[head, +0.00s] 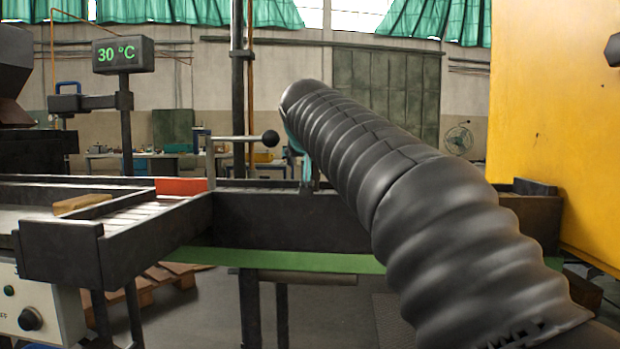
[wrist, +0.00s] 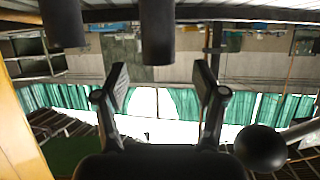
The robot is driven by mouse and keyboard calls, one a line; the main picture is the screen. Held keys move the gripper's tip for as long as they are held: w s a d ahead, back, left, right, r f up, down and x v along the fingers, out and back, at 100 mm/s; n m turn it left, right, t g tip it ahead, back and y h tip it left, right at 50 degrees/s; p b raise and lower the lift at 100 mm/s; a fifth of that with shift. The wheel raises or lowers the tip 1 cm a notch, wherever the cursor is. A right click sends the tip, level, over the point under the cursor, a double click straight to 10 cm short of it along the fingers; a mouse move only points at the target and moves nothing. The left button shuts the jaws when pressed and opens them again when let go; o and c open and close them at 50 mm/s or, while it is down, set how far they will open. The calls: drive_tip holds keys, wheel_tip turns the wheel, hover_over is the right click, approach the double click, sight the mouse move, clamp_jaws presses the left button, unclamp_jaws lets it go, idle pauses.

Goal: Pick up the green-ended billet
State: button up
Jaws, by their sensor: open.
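I cannot make out a green end on any piece in either view. My gripper (wrist: 162,80) is open and empty in the wrist view, its two dark fingers spread apart. In the head view my arm hides most of my gripper (head: 309,184); its fingers point down at the dark trough of the conveyor. In the wrist view, which is upside down, a dark cylinder (wrist: 157,32) shows just beyond the gap between the fingers. Another dark cylinder (wrist: 62,20) shows to its left. Their end colours are not visible.
A tan bar (head: 83,204) lies on the conveyor (head: 135,216) at left. A lever with a black knob (head: 270,138) stands left of my gripper; the knob (wrist: 260,149) is close in the wrist view. A yellow housing (head: 560,120) stands at right. A display (head: 124,54) reads 30 °C.

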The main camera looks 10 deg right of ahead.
drive_tip(key=x, duration=0.5)
drive_tip(key=shift+f+p, duration=0.1)
drive_tip(key=shift+p, duration=0.25)
clamp_jaws()
